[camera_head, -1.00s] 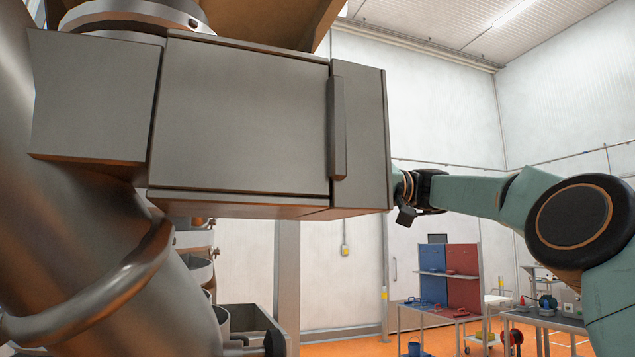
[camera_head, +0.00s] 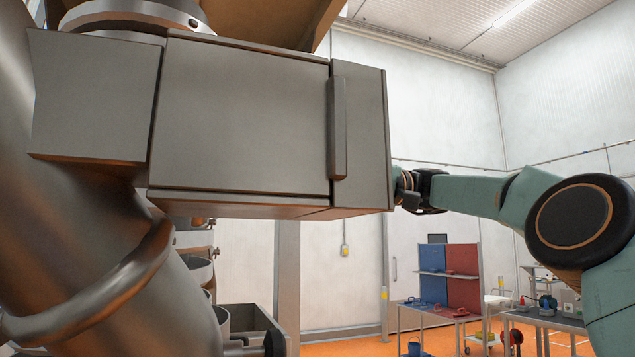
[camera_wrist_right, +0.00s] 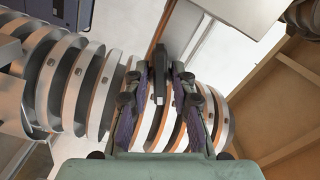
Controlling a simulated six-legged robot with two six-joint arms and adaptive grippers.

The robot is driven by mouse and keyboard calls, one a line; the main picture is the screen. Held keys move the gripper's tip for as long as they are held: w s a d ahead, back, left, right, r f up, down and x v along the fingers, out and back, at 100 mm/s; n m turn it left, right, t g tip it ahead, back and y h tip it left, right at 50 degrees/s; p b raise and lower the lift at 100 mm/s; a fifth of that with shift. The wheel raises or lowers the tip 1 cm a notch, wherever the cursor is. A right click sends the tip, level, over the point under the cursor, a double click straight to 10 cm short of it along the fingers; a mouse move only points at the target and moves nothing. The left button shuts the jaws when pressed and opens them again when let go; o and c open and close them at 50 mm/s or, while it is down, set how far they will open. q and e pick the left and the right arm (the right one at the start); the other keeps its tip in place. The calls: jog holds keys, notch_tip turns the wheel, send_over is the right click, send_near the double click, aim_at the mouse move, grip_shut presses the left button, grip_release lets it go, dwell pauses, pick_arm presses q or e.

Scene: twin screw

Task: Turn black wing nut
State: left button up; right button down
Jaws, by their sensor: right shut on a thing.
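The black wing nut (camera_wrist_right: 159,78) shows in the right wrist view as a dark upright bar between my fingers. My right gripper (camera_wrist_right: 160,86) is shut on it, with a dark finger with a purple pad on each side. In the head view my right gripper (camera_head: 418,189) is at the right edge of a big grey metal box (camera_head: 240,115). The wing nut cannot be made out there. My left gripper is in neither view.
Large metal screw flights (camera_wrist_right: 75,85) lie behind the fingers in the wrist view. A brown wooden-looking frame (camera_wrist_right: 285,95) stands at the right. A work table with blue and red panels (camera_head: 448,275) stands far off on the orange floor.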

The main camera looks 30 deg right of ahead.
jog(key=shift+r+m, duration=0.2)
jog(key=shift+m, duration=2)
jog(key=c, duration=1.5)
grip_release()
jog(key=shift+c, duration=0.2)
jog(key=shift+o, duration=0.9)
jog(key=shift+f, duration=0.1)
jog(key=shift+d, duration=0.1)
